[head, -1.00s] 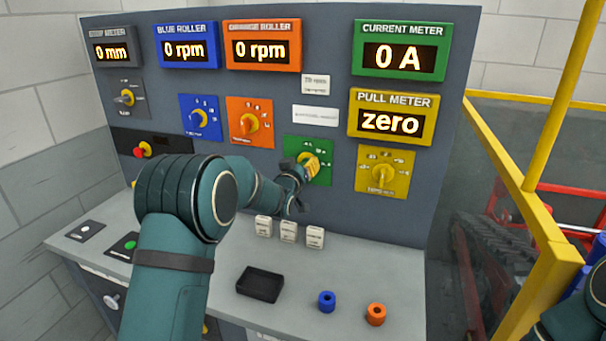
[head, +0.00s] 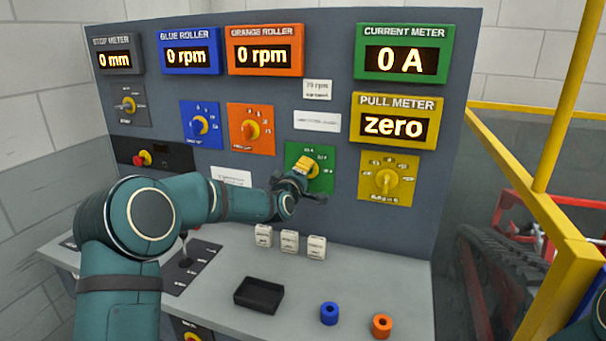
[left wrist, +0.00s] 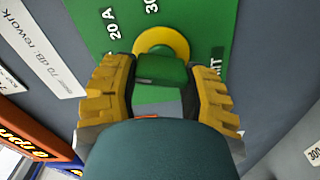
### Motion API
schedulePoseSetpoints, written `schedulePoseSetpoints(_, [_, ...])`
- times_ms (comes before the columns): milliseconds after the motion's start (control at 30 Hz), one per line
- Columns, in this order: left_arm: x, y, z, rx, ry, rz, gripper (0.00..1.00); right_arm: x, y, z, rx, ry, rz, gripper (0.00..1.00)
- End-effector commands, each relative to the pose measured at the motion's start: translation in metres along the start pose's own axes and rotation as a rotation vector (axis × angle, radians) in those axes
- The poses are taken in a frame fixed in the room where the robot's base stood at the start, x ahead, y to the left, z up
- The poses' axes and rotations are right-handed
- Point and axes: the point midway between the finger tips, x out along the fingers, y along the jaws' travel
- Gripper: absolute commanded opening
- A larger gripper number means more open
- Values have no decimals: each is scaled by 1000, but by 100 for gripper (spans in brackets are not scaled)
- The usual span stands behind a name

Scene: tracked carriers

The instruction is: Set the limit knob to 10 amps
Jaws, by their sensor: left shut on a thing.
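The green limit panel (head: 328,156) is on the console's upright face, below the current meter (head: 400,58), which reads 0 A. My left gripper (head: 307,167) is at this panel and hides much of its knob. In the left wrist view the green knob (left wrist: 160,69) with its yellow collar (left wrist: 162,40) sits between my left gripper's two yellow-padded fingers (left wrist: 160,80), which are shut on it. The labels 20 A and 30 show near the collar; other markings are partly covered. The knob's exact setting cannot be told. My right gripper is not in view.
A yellow knob panel (head: 408,190) is to the right; orange (head: 262,142) and blue (head: 188,138) knob panels are to the left. White blocks (head: 289,241), a black tray (head: 243,294), a blue ring (head: 329,315) and an orange ring (head: 381,326) stand on the ledge below.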

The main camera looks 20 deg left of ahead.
Motion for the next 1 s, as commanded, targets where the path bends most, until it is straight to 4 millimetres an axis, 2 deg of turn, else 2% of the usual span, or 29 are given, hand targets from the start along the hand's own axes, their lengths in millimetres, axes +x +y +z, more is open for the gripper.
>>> schedulePoseSetpoints(200, [0,-1,-1,-163,2,1,12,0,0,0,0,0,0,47])
schedulePoseSetpoints(433, [0,-1,0,-276,1,2,12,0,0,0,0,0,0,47])
schedulePoseSetpoints(1000, [0,-1,0,-337,1,2,12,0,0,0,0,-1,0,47])
